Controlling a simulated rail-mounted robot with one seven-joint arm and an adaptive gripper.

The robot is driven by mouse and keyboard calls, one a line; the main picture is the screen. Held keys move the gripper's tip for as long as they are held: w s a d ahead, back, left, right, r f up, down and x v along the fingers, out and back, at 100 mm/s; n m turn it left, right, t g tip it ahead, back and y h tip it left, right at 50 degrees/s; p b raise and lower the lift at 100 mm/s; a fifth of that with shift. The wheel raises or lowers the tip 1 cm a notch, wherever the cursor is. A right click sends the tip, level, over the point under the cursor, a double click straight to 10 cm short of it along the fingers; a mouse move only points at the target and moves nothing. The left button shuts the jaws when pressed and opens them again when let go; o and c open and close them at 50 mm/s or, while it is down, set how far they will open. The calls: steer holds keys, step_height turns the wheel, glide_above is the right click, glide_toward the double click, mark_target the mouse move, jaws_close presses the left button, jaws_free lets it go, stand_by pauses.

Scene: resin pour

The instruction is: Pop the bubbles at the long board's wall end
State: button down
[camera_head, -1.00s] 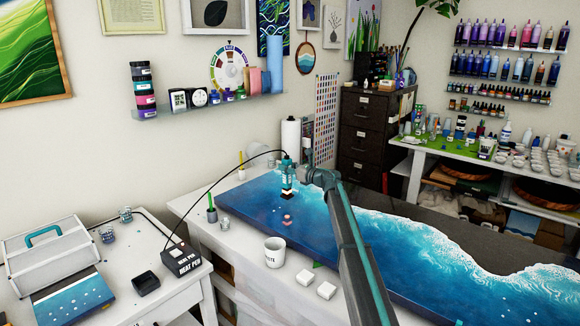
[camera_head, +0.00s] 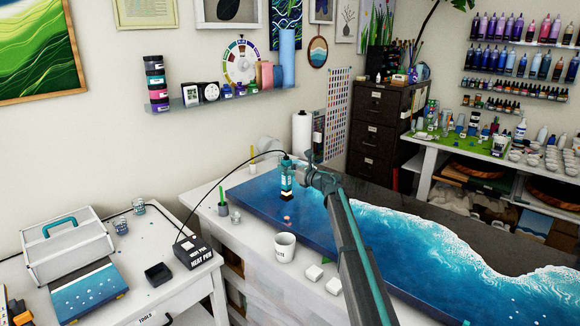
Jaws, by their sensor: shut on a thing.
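The long board (camera_head: 400,238) lies on the white bench, its blue and white wave resin glossy beside a dark surface. Its wall end (camera_head: 243,190) is deep blue, at the left. My gripper (camera_head: 286,190) is over this end, pointing down, shut on the heat pen, which is mostly hidden by the jaws. A black cord runs from there to the heat pen box (camera_head: 194,252). A small orange-pink spot (camera_head: 287,218) shows on the blue resin just below my gripper. Bubbles at this end are too small to tell clearly. White specks (camera_head: 538,302) show at the far right end.
A white mug (camera_head: 284,245) and two white blocks (camera_head: 314,272) stand along the bench's front edge. A green pot (camera_head: 222,208) and small cup (camera_head: 235,217) stand left of the board.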

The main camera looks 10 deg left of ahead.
steer(key=shift+w+d+b, duration=1.4)
steer(key=shift+w+d, duration=0.1)
steer(key=shift+w, duration=3)
step_height(320, 180, up, 8)
steer(key=p, duration=0.2)
steer(key=shift+s, duration=0.15)
steer(key=shift+a, duration=0.1)
